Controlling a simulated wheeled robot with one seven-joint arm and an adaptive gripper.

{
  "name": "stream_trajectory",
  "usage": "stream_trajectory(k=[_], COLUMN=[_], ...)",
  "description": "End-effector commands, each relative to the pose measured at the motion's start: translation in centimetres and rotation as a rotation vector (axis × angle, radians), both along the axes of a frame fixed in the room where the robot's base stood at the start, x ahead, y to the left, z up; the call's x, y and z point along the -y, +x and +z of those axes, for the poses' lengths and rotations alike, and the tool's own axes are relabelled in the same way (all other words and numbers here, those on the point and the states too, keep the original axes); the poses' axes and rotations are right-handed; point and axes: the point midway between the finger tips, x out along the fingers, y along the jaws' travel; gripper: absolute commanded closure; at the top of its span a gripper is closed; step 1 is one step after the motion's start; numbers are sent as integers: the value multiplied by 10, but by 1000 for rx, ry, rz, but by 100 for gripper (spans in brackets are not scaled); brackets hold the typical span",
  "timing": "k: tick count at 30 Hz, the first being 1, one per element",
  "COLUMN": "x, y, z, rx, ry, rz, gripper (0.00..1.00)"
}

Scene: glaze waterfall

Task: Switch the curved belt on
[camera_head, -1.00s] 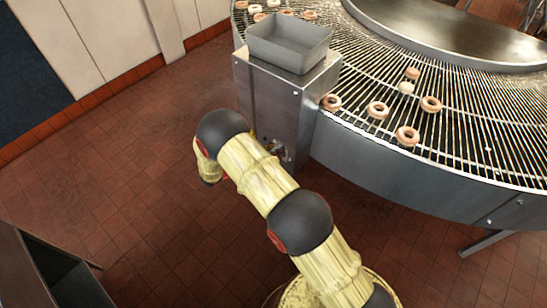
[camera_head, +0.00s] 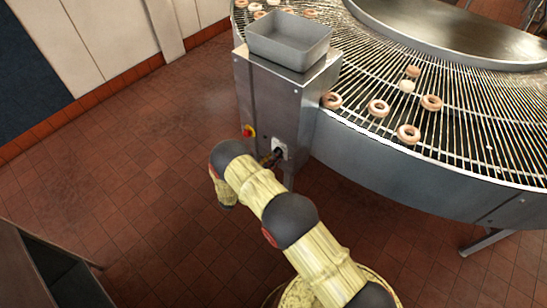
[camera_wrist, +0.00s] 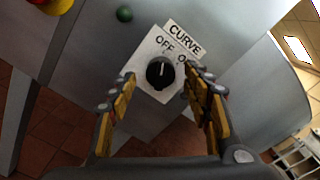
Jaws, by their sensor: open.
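The black knob (camera_wrist: 160,73) sits on a white plate (camera_wrist: 150,50) marked CURVE, with OFF and a partly hidden ON label. Its pale mark points up in the wrist view, towards OFF. My gripper (camera_wrist: 162,80) is open, with one finger on each side of the knob; I cannot tell whether either touches it. In the head view the white plate (camera_head: 281,146) is on the steel cabinet (camera_head: 262,95), and my gripper (camera_head: 270,158) is small and partly hidden beside it. The curved belt (camera_head: 450,125) carries several ring doughnuts (camera_head: 379,108).
A red button on a yellow base (camera_head: 248,131) is left of the switch; it also shows in the wrist view (camera_wrist: 55,4). A grey tray (camera_head: 290,50) tops the cabinet. The tiled floor (camera_head: 130,165) at left is clear.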

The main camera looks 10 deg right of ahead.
Motion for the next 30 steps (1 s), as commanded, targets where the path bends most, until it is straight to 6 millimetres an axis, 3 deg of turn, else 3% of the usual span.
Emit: stream_trajectory(k=[13, 30], x=[10, 10], y=[7, 7], z=[0, 0], rx=[0, 0], ry=[0, 0], rz=[0, 0], gripper=[51, 84])
